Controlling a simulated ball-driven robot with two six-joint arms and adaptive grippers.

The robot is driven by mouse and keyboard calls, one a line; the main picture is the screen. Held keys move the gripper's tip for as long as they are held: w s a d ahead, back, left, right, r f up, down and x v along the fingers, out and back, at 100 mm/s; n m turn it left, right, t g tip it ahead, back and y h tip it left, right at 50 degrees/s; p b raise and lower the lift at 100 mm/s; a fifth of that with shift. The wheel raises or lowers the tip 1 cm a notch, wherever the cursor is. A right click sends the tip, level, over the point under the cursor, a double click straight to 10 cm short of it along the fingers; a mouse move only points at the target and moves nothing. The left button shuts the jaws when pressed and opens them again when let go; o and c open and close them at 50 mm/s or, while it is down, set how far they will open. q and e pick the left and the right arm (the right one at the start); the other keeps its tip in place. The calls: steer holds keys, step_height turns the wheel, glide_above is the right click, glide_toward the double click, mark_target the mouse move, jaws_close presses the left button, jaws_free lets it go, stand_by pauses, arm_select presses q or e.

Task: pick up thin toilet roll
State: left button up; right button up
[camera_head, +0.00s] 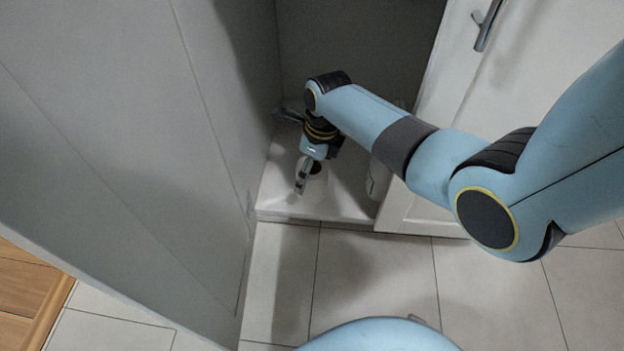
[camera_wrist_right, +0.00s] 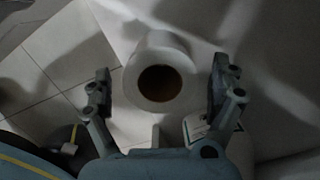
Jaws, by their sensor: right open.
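A white toilet roll (camera_wrist_right: 160,50) with a brown core hole shows in the right wrist view, its round end facing the camera. My right gripper (camera_wrist_right: 161,76) is open, with one finger on each side of the roll and a visible gap to each. In the head view the right gripper (camera_head: 303,178) points down inside the cupboard, and the pale roll (camera_head: 317,168) is partly hidden behind it. I cannot tell how deep the fingers reach along the roll. My left gripper is not in view.
The cupboard's white floor (camera_head: 345,208) lies around the roll. A grey panel (camera_head: 130,130) stands left and a white door (camera_head: 520,90) with a metal handle (camera_head: 487,25) right. A whitish object (camera_wrist_right: 197,128) sits near the right finger. Floor tiles (camera_head: 375,270) are clear in front.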

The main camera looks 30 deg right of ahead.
steer(key=c, duration=1.3)
